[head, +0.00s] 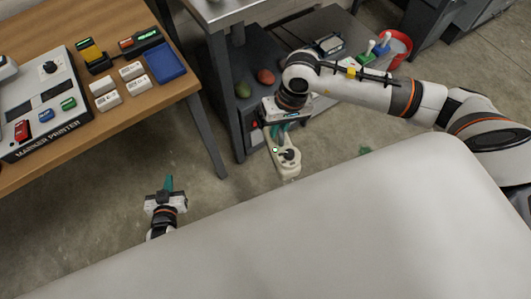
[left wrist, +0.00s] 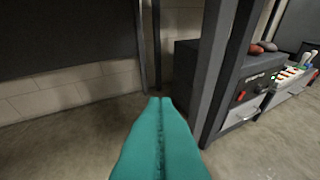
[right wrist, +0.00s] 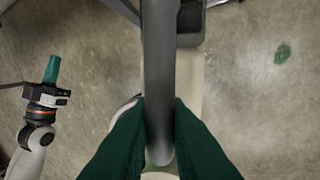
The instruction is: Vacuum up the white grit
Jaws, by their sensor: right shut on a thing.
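A cream handheld vacuum (head: 287,168) hangs below my right gripper (head: 278,130), over the floor beside the grey bench. In the right wrist view, the green fingers of my right gripper (right wrist: 160,115) are shut on its dark grey handle (right wrist: 160,60); part of the cream body (right wrist: 188,85) shows behind. My left gripper (head: 169,183) is low over the floor, apart from everything. In the left wrist view its teal fingers (left wrist: 160,105) are pressed together with nothing between them.
A green patch (head: 365,151) lies on the concrete floor right of the vacuum. A wooden table (head: 150,105) with a marker printer (head: 45,105) stands left. A white surface (head: 330,240) fills the foreground.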

